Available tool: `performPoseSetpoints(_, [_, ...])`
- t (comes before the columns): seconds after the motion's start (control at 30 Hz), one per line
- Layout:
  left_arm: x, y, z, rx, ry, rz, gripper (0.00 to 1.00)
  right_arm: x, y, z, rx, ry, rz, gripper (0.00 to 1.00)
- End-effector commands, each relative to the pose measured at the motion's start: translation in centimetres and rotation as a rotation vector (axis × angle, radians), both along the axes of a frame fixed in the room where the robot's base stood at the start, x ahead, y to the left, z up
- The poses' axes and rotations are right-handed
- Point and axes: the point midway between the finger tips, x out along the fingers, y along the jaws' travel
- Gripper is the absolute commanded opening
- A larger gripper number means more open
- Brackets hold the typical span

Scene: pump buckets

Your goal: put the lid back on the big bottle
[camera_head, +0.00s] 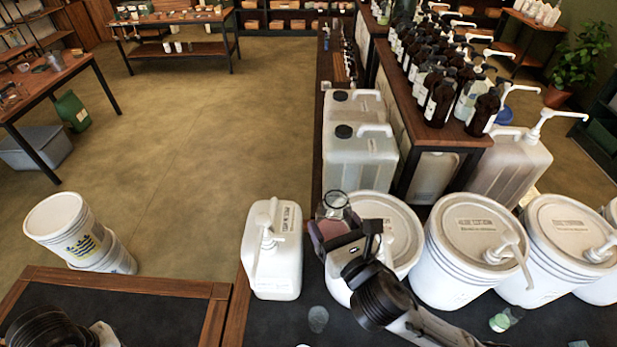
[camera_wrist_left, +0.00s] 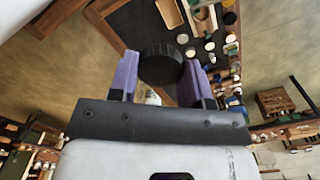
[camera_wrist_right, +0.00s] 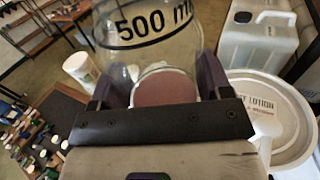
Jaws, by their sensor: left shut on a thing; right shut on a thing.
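My right gripper (camera_wrist_right: 165,95) is shut on a clear glass bottle (camera_wrist_right: 150,30) marked "500 ml". In the head view this glass bottle (camera_head: 334,202) is raised beside the white pump jug, its round mouth uncovered. A pinkish disc shows through or below the glass in the right wrist view; I cannot tell which. My left gripper (camera_wrist_left: 162,78) is shut on a round black lid (camera_wrist_left: 161,66), held between its purple fingers. In the head view only part of my left arm shows at the bottom left, and the lid is hidden there. The lid and bottle are apart.
A white pump jug (camera_head: 272,255) and several white pump buckets (camera_head: 470,240) line the dark counter. A small clear glass (camera_head: 318,318) and a green-capped bottle (camera_head: 505,319) are in front. Another dark-topped table (camera_head: 120,285) is at left, with stacked white buckets (camera_head: 75,230) behind it.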

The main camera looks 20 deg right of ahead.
Motion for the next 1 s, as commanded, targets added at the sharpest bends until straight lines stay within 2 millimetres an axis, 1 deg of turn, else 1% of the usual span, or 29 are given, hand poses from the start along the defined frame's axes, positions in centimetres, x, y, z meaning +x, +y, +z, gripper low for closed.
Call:
performPoseSetpoints(0.17, [0.0, 0.0, 0.0, 0.0, 0.0, 0.0, 0.23, -0.1, 1.9, -1.6, -0.003, 0.003, 0.094, 0.23])
performPoseSetpoints(0.5, [0.0, 0.0, 0.0, 0.0, 0.0, 0.0, 0.23, -0.5, 8.8, -6.5, -0.004, 0.002, 0.417, 0.23])
performPoseSetpoints(0.7, [0.0, 0.0, 0.0, 0.0, 0.0, 0.0, 0.23, -0.7, 12.0, -8.8, -0.003, -0.001, 0.569, 0.23])
performPoseSetpoints(0.83, [0.0, 0.0, 0.0, 0.0, 0.0, 0.0, 0.23, -0.8, 13.4, -9.7, -0.002, -0.001, 0.634, 0.23])
performPoseSetpoints(1.0, [0.0, 0.0, 0.0, 0.0, 0.0, 0.0, 0.23, -0.9, 14.3, -10.4, -0.001, -0.001, 0.679, 0.23])
